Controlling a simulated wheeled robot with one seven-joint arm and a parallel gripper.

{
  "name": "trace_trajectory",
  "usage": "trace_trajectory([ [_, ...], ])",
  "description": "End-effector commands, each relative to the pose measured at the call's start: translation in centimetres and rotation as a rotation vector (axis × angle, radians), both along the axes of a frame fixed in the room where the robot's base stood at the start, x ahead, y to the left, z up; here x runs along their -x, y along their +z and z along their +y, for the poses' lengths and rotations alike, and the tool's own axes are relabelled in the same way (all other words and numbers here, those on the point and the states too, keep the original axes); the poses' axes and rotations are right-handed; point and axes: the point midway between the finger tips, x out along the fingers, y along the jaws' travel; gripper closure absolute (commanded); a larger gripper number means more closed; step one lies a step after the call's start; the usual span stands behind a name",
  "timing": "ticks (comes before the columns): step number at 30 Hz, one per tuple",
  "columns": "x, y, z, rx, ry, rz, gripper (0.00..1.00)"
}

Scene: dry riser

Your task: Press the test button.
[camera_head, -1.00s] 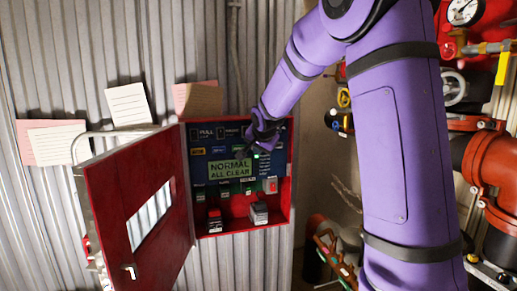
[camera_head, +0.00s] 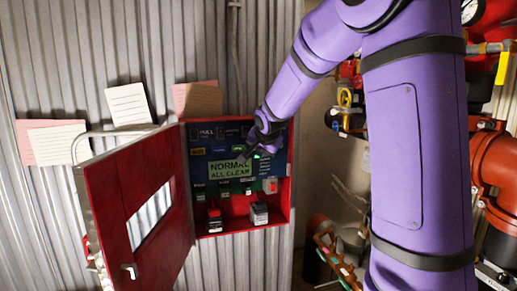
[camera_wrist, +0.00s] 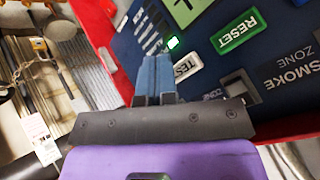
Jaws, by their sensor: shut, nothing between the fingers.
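The test button (camera_wrist: 187,66) is a pale key lettered "TES" in the wrist view, its last letter cut off beside my fingers. It sits on the dark blue panel face (camera_wrist: 205,75), between a lit green lamp (camera_wrist: 173,42) and the green RESET button (camera_wrist: 238,30). My gripper (camera_wrist: 154,57) is shut and empty, its blue-grey fingertips just left of the test button in the picture. I cannot tell whether they touch the panel. In the head view my gripper (camera_head: 250,153) is in front of the open red cabinet (camera_head: 262,222), right of the "NORMAL ALL CLEAR" display (camera_head: 229,169).
The cabinet's red door (camera_head: 137,215) stands open to the left. A grey key switch (camera_wrist: 240,88) is right of the test button in the wrist view. Red pipework (camera_head: 497,165) and valves stand at the right. Paper notes (camera_head: 127,104) hang on the corrugated wall.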

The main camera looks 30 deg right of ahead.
Motion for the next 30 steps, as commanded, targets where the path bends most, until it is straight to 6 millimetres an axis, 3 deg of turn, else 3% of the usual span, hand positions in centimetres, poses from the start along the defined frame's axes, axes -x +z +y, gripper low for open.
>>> trace_trajectory([
  [13,3.4,0.0,1.0,0.0,0.001,0.001,1.0],
  [30,3.7,-0.1,1.0,0.0,0.0,0.001,1.0],
])
